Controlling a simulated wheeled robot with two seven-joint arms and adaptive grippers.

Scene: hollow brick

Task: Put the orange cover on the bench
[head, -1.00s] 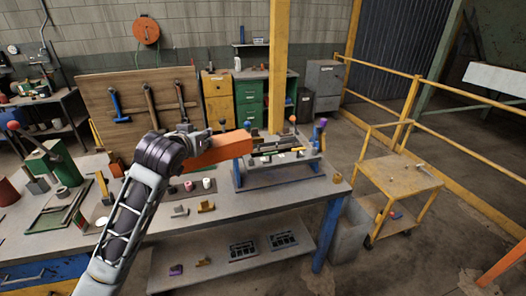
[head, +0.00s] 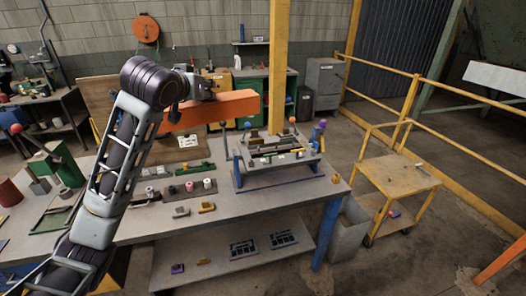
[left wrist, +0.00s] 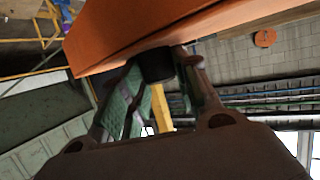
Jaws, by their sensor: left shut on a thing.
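The orange cover (head: 222,108) is a long box-like piece, held up in the air above the back of the grey bench (head: 270,203). My left gripper (head: 190,92) is shut on the cover near its left part, in the head view. In the left wrist view the cover (left wrist: 150,38) runs across the top, and the gripper fingers (left wrist: 155,85) reach up to it; their exact contact is partly hidden. The cover is apart from the bench top. My right gripper is not in view.
A fixture on a blue frame (head: 275,150) stands on the bench's right part, near a yellow post (head: 278,60). Small parts, including white and pink rolls (head: 207,184), lie mid-bench. A yellow cart (head: 398,180) stands at right. The bench's front right strip is clear.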

